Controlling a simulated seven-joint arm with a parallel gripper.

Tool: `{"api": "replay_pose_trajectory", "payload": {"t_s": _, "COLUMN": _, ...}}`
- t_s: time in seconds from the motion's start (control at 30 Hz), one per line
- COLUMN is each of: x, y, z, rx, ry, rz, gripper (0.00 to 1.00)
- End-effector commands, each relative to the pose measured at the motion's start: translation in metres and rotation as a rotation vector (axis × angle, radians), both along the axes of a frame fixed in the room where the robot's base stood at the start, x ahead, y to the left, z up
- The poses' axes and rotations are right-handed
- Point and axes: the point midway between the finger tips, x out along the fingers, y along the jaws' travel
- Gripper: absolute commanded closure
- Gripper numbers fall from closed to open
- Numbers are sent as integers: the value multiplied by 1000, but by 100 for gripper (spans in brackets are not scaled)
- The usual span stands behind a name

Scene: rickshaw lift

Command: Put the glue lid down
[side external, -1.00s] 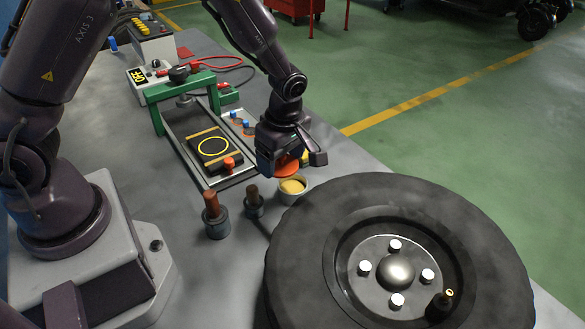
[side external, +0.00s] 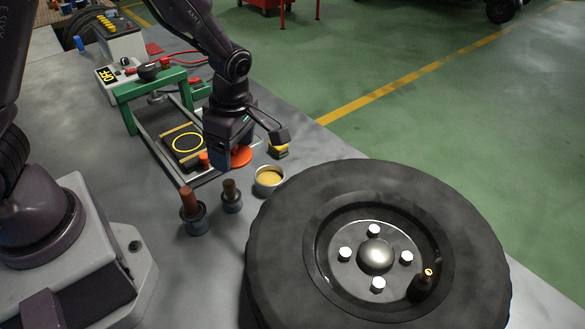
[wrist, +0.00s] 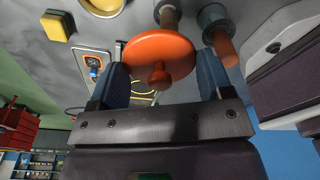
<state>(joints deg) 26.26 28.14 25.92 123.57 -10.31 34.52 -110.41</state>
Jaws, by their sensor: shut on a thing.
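The glue lid is an orange disc with a small knob. My gripper (side external: 226,158) is shut on it, and the lid (side external: 238,157) shows low beside the fingers in the side view. In the wrist view the lid (wrist: 158,55) sits between the two blue fingers of my gripper (wrist: 163,76), its knob toward the camera. The open glue pot (side external: 269,180), with yellowish contents, stands just right of the lid. The lid is clear of the pot. I cannot tell whether the lid touches the bench.
A yellow-topped block (side external: 278,150) is right of my gripper. The green-framed press (side external: 127,95) with a dark patch block (side external: 183,150) is to the left. Two brown-handled tools (side external: 191,203) (side external: 231,197) stand in front. A large tyre (side external: 270,235) fills the front right.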

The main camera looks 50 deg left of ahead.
Motion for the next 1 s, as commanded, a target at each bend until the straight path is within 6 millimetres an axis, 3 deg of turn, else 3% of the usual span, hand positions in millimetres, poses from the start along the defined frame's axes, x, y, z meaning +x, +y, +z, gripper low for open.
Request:
{"api": "replay_pose_trajectory", "payload": {"t_s": 0.23, "x": 34, "y": -7, "z": -3, "rx": 1, "ry": 0, "rz": 127, "gripper": 49}}
{"api": "replay_pose_trajectory", "payload": {"t_s": 0.6, "x": 116, "y": -9, "z": -43, "rx": 0, "ry": 2, "rz": 130, "gripper": 49}}
{"api": "replay_pose_trajectory", "payload": {"t_s": 0.8, "x": 144, "y": -10, "z": -80, "rx": -1, "ry": 2, "rz": 128, "gripper": 49}}
{"api": "replay_pose_trajectory", "payload": {"t_s": 1.0, "x": 156, "y": -10, "z": -92, "rx": 0, "ry": 0, "rz": 128, "gripper": 49}}
